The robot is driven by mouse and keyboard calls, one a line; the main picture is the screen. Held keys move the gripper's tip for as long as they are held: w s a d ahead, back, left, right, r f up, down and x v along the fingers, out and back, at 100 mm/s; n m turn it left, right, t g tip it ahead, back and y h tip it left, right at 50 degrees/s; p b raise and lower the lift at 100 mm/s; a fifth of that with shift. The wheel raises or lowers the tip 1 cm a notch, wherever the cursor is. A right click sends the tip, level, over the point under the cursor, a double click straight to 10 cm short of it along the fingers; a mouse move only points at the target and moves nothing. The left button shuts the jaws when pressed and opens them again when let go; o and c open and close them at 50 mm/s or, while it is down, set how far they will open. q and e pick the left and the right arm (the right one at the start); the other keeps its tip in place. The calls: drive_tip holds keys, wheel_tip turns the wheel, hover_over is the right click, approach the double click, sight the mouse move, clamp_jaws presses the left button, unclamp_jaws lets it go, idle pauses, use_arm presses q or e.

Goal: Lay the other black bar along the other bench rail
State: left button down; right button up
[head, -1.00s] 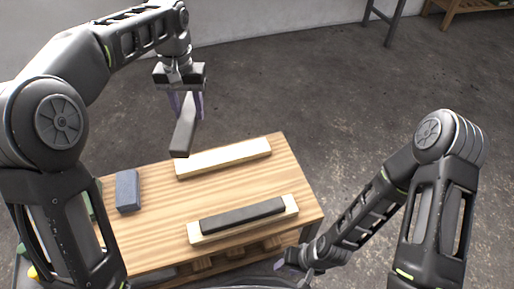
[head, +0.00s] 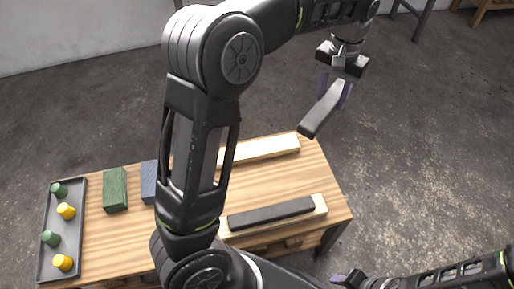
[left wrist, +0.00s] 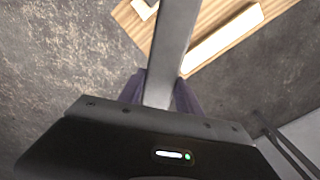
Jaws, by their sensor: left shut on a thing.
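My left gripper (head: 335,90) is shut on a black bar (head: 318,116) and holds it in the air beyond the table's far right corner. The bar slants toward the lower left in the head view. It also shows in the left wrist view (left wrist: 175,45), running away between the purple fingers. The far pale bench rail (head: 265,149) is bare, its left part hidden behind my left arm. The near rail (head: 320,206) carries the other black bar (head: 270,213) lying along it. My right gripper (head: 345,280) is low at the bottom, off the table; its opening is unclear.
The wooden table (head: 230,182) also holds a green block (head: 115,189), a blue block (head: 149,181) partly behind my arm, and a dark tray (head: 47,254) with green and yellow pegs. Concrete floor surrounds it. Table legs stand at the back right.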

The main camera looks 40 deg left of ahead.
use_arm(q)
drive_tip(key=s+a+f+n+b, duration=0.2)
drive_tip(key=a+f+n, duration=0.8)
drive_tip(key=n, duration=1.8)
hover_over(251, 149)
wheel_tip(251, 149, down, 8)
drive_tip(key=shift+r+b, duration=0.25)
drive_tip(key=shift+b, duration=0.05)
wheel_tip(251, 149, down, 6)
drive_tip(key=shift+b, duration=0.8)
drive_tip(key=shift+f, duration=0.1)
drive_tip(key=shift+f+b, duration=0.5)
drive_tip(key=shift+f, duration=1.4)
